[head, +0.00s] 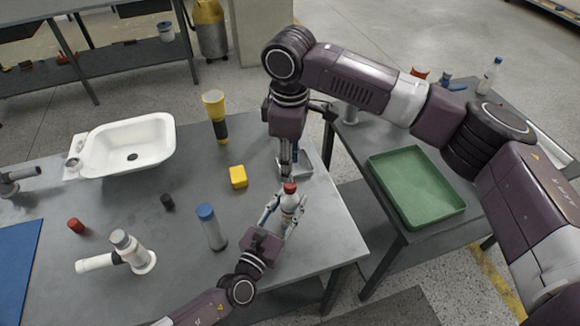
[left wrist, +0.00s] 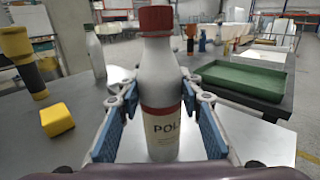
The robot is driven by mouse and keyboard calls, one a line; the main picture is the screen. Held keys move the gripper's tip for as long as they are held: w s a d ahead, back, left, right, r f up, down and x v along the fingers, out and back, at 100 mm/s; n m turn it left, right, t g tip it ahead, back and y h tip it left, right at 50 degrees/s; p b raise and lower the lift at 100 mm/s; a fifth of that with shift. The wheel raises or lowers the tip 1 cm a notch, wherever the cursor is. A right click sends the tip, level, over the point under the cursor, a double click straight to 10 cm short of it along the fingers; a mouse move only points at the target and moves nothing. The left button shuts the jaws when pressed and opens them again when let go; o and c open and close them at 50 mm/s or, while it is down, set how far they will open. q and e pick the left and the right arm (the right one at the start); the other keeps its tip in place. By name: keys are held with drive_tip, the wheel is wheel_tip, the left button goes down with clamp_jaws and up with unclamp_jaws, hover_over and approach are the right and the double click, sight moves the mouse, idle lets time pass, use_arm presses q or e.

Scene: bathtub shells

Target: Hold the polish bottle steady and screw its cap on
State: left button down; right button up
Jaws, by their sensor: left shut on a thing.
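The polish bottle (head: 289,203) is white with a red band and stands upright near the table's right edge. It fills the middle of the left wrist view (left wrist: 161,85), with "POL" readable on its label. A red cap (head: 290,188) sits on its neck, also seen in the left wrist view (left wrist: 155,19); how tight it is cannot be told. My left gripper (head: 286,212) is shut around the bottle's body, blue pads (left wrist: 160,125) on both sides. My right gripper (head: 289,170) points down just above the cap; its fingers are too small and overlapped to read.
A yellow block (head: 238,177), a yellow-black flashlight (head: 216,115) and a blue-capped cylinder (head: 211,228) stand left of the bottle. A white basin (head: 128,142) and white pipe fitting (head: 128,250) lie farther left. A green tray (head: 415,187) is on the right table, across a gap.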

drive_tip(key=shift+r+n, duration=0.8)
drive_tip(key=shift+f, duration=4.05)
drive_tip(key=shift+c, duration=0.6)
clamp_jaws()
drive_tip(key=shift+o, duration=1.4)
unclamp_jaws()
drive_tip(key=shift+r, duration=0.15)
wheel_tip(320, 180, up, 12)
